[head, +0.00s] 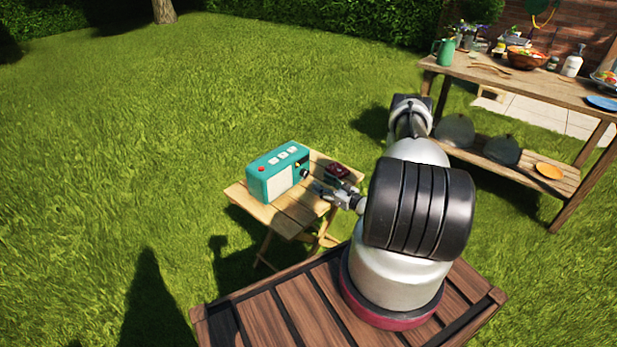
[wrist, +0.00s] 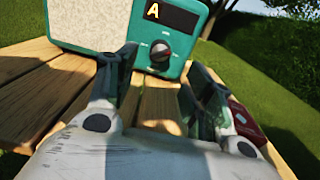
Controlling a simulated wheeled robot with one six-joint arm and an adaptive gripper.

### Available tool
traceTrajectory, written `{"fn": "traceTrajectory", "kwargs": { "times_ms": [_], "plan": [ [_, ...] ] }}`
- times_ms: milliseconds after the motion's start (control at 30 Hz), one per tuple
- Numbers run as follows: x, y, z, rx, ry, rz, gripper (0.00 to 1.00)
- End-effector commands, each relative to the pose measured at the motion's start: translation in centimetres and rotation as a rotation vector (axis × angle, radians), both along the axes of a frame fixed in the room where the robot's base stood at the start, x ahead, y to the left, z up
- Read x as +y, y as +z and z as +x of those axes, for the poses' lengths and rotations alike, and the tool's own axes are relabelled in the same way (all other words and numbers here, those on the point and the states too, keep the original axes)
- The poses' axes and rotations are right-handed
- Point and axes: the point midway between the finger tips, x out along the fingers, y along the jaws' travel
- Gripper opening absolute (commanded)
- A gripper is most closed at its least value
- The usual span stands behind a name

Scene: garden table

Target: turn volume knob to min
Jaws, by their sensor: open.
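A teal radio (head: 279,173) with a pale speaker panel and several top buttons stands upright on a small wooden folding table (head: 291,218). In the wrist view the radio (wrist: 88,22) shows a dark display with the letter A. The knob also shows in the head view (head: 304,174). My gripper (wrist: 162,80) is open and empty. It is in front of the radio, with the knob between its fingers in the picture but beyond them. The fingers appear apart from the knob.
A dark red object (head: 338,171) lies on the table beside the radio, and it shows right of my gripper in the wrist view (wrist: 247,124). A wooden bench (head: 520,84) with garden and kitchen items stands at the right. Open grass lies left.

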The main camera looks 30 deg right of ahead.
Motion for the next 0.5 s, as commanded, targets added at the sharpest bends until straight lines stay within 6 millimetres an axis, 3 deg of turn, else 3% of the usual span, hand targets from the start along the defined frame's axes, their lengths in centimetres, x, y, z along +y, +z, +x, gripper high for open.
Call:
{"fn": "traceTrajectory", "kwargs": {
  "times_ms": [500],
  "plan": [
    [2.4,0.0,6.5,0.009,0.003,0.024,0.52]
  ]
}}
